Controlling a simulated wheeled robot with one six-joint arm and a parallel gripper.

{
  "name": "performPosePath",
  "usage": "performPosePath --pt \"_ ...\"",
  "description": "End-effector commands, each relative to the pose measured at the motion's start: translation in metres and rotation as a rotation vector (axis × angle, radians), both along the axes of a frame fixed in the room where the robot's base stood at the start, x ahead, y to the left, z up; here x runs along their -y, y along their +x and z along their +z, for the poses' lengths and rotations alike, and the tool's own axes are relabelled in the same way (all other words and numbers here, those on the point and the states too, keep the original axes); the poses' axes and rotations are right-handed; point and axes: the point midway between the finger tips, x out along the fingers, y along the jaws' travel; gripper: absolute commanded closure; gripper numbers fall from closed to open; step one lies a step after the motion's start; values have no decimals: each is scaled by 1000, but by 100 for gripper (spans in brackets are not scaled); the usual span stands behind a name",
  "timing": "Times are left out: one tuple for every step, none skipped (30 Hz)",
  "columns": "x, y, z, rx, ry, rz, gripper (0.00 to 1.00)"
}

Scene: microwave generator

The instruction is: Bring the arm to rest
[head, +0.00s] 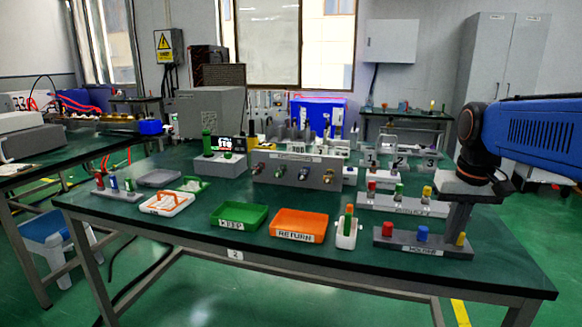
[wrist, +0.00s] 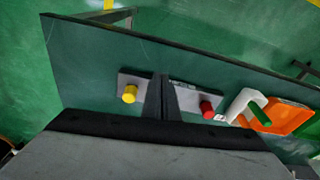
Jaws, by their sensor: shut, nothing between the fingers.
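My arm reaches in from the right in the head view, with a blue link and a dark wrist. My gripper (head: 452,230) points down at the right end of the green table (head: 335,268). Its two fingers are together with nothing between them, as the wrist view (wrist: 161,80) also shows. They overlap the grey front holder (head: 400,244) in the picture; I cannot tell the gap. The holder bears a red peg (head: 388,230), a blue peg (head: 422,233) and a yellow peg (head: 461,239). In the wrist view the fingers hide its middle, between yellow (wrist: 130,94) and red (wrist: 207,109).
A white holder with a green-handled item (head: 346,230), an orange RETURN tray (head: 300,226) and a green tray (head: 240,217) line the front. Behind the front holder stands another rack (head: 402,204) with coloured pegs. A grey panel box (head: 298,172) stands mid-table.

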Motion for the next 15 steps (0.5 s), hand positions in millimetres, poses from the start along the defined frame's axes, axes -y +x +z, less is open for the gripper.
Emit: performPosePath --pt "-9 -15 -5 20 -4 15 100" --pt "-13 -22 -9 29 -4 22 100" --pt "-18 -32 -14 42 -7 32 100" --pt "-22 -39 -17 54 -8 39 100" --pt "-26 -46 -21 64 -10 47 100" --pt "-30 -56 -27 78 -12 56 100" --pt "-34 -63 -31 88 -13 63 100" --pt "-37 -70 -36 99 -14 71 100" --pt "-42 -79 -42 113 -16 80 100" --pt "-44 -86 -47 124 -17 87 100" --pt "-47 -93 -52 134 -17 94 100" --pt "-51 -102 -59 148 -18 105 100" --pt "-54 -109 -64 160 -19 111 100" --pt "-56 -116 -70 168 -20 118 100" --pt "-59 -124 -77 183 -21 128 100"
